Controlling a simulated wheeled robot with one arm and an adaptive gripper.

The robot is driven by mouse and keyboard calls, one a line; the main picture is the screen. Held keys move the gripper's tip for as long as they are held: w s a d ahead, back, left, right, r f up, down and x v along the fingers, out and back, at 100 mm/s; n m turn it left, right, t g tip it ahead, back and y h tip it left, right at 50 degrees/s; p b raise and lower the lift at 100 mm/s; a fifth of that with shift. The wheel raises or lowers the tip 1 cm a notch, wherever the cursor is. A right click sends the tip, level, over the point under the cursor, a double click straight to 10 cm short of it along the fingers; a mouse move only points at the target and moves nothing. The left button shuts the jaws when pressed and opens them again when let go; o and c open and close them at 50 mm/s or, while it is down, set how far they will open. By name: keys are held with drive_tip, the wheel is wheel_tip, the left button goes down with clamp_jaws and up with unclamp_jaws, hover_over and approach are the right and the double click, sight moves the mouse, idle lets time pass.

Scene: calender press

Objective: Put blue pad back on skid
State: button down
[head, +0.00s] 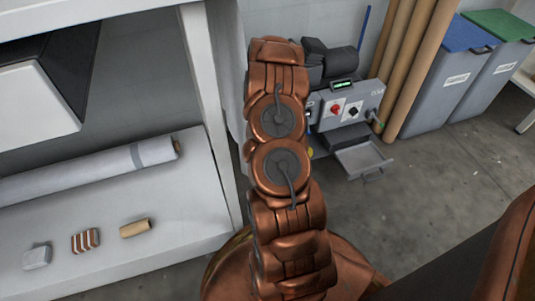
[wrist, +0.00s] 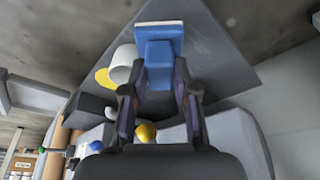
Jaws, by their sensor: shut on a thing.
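In the wrist view my gripper (wrist: 160,92) has its two dark fingers on either side of a blue pad (wrist: 158,50). The gripper is shut on the blue pad, whose wide flat end with a pale edge sticks out beyond the fingertips. A large grey surface lies behind the pad; I cannot tell whether they touch. I cannot make out the skid in either view. My gripper and the pad are hidden in the head view, where my copper arm reaches up in front of the machine.
The grey machine (head: 357,106) has red and black knobs and a tray (head: 362,158) at its front. A shelf (head: 190,215) on the left holds a long roll (head: 80,170) and small items. Tubes (head: 420,65) and two bins (head: 440,82) stand right. Floor is clear at right.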

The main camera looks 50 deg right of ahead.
drive_tip(key=shift+w+a+p, duration=0.1)
drive_tip(key=shift+w+p, duration=0.3)
drive_tip(key=shift+w, duration=0.25)
drive_tip(key=shift+s+f+b, duration=0.1)
drive_tip(key=shift+f+b, duration=0.75)
drive_tip(key=shift+f, duration=1)
drive_tip(key=shift+f+b, duration=0.2)
drive_tip(key=shift+b, duration=0.15)
drive_tip(key=c, duration=0.9)
unclamp_jaws()
drive_tip(key=shift+r, duration=0.1)
drive_tip(key=shift+r+p, duration=0.4)
drive_tip(key=shift+p, duration=0.05)
drive_tip(key=p+v, duration=0.2)
drive_tip(key=v, duration=0.9)
drive_tip(key=shift+a+r, duration=0.2)
drive_tip(key=shift+s, duration=0.1)
